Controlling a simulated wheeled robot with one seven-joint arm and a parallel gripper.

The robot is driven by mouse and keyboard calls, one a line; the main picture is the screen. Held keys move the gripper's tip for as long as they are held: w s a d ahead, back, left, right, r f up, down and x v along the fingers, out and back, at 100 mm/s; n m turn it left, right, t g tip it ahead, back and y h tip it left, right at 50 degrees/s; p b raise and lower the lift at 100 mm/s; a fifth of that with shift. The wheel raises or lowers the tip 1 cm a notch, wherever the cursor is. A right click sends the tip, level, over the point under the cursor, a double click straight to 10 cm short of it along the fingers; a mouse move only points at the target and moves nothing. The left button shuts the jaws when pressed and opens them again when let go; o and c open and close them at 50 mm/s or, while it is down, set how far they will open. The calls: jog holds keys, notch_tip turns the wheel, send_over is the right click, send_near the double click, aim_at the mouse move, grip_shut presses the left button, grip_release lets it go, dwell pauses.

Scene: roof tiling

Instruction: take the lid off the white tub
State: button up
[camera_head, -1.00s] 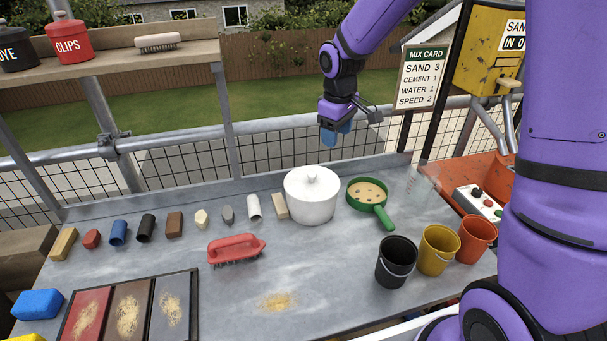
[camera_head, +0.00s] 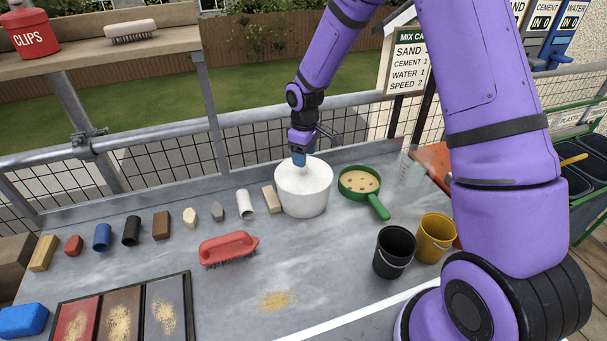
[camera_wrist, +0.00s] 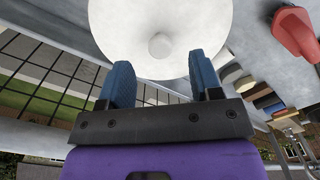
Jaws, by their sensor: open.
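The white tub (camera_head: 303,197) stands on the grey bench, near its back edge. Its round white lid (camera_head: 316,175) is on top, and the lid's knob (camera_wrist: 160,45) shows in the wrist view. My gripper (camera_head: 301,160) is over the tub, at the lid in the head view, where it hides the knob. In the wrist view my gripper (camera_wrist: 160,72) is open, with its two blue fingers apart and the knob centred just beyond the tips. Nothing is between the fingers. I cannot tell whether the fingers touch the lid.
A green-handled sieve (camera_head: 361,184) stands close right of the tub, and a beige block (camera_head: 270,199) close left. A red brush (camera_head: 229,248) lies in front. Black (camera_head: 394,252) and yellow (camera_head: 435,238) buckets stand front right. The bench's middle front is mostly clear.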

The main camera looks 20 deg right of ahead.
aim_at(304, 171)
notch_tip(304, 171, down, 5)
jog(key=shift+w+a+f, duration=0.1)
jog(key=c, duration=1)
